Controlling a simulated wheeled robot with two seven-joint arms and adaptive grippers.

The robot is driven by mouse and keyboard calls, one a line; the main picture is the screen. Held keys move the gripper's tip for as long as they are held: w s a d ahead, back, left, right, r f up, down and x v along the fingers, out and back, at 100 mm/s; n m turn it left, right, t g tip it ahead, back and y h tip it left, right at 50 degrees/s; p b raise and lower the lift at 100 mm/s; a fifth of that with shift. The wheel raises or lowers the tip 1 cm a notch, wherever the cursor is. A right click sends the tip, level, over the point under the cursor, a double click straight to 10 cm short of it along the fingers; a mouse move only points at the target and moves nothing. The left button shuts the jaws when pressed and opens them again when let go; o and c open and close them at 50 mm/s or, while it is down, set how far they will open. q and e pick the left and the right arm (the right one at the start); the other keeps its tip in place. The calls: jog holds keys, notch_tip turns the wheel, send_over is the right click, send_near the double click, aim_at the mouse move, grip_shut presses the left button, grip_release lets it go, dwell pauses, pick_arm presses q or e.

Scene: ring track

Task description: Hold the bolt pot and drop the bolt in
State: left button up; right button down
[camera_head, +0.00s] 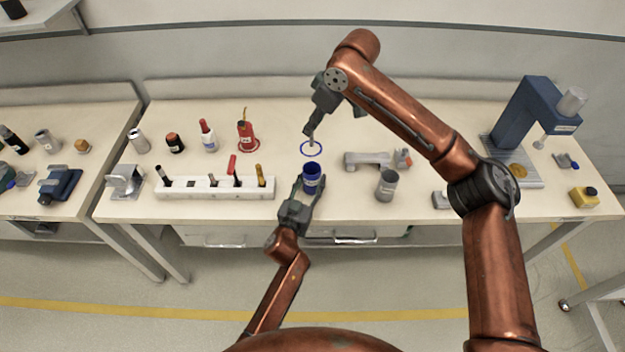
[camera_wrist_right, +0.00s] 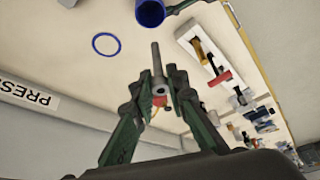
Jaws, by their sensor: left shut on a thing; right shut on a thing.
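The blue bolt pot (camera_head: 312,180) stands open end up near the front of the table. My left gripper (camera_head: 307,187) is shut on it from the front. The pot also shows at the top edge of the right wrist view (camera_wrist_right: 150,13). My right gripper (camera_head: 310,130) is shut on the bolt, a thin grey rod (camera_wrist_right: 156,55), which points away from the fingers in the right wrist view. The bolt is apart from the pot, behind it in the head view and over or near the blue ring marking. Its exact height is unclear.
The blue ring (camera_head: 311,155) lies on the tabletop behind the pot. A white tool rack (camera_head: 205,187) stands to the left. A grey tool (camera_head: 366,160) and a grey cup (camera_head: 387,185) stand to the right. A blue press (camera_head: 522,115) is farther right.

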notch_tip(320, 180, down, 10)
jog(key=shift+f, duration=0.25)
dwell(1.1)
jog(key=c, duration=1.8)
grip_release()
jog(key=shift+r, duration=0.1)
jog(key=v, duration=1.1)
jog(key=shift+s+d+r, duration=0.1)
jog(key=shift+d+r, duration=0.1)
jog(key=shift+r, duration=0.15)
pick_arm(q)
jog(key=o, duration=1.2)
